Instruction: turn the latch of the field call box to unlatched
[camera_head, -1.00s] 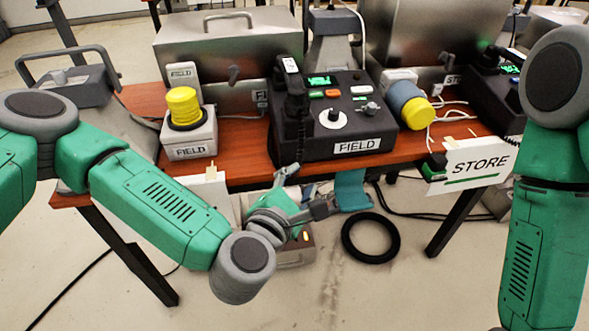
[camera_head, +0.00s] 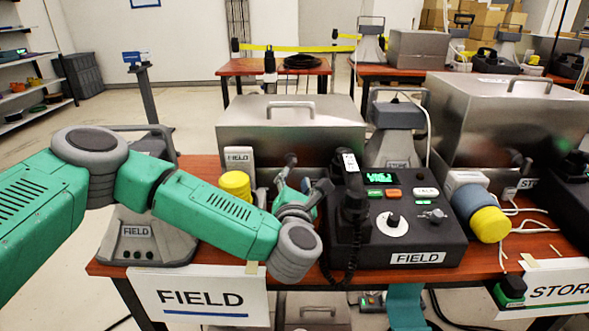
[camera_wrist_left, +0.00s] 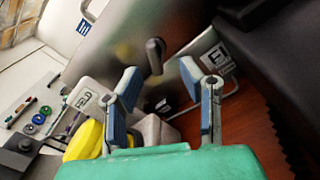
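The field call box (camera_head: 250,132) is a metal case with a top handle, at the back of the wooden table in the head view. Its front also fills the middle of the left wrist view (camera_wrist_left: 120,50). The latch, a small dark lever (camera_wrist_left: 154,55), sticks out of that front; it also shows in the head view (camera_head: 291,160). My left gripper (camera_head: 303,182) is in front of the box, just below the latch. In the left wrist view its fingers (camera_wrist_left: 160,78) are spread and empty, with the latch beyond and between them, apart from both. My right gripper is out of view.
The dark FIELD phone console (camera_head: 385,235) with its handset (camera_head: 353,195) stands close to the right of my left gripper. A yellow-topped unit (camera_head: 236,185) stands to its left. A grey FIELD device (camera_head: 140,235) and a second metal case (camera_head: 500,120) flank them.

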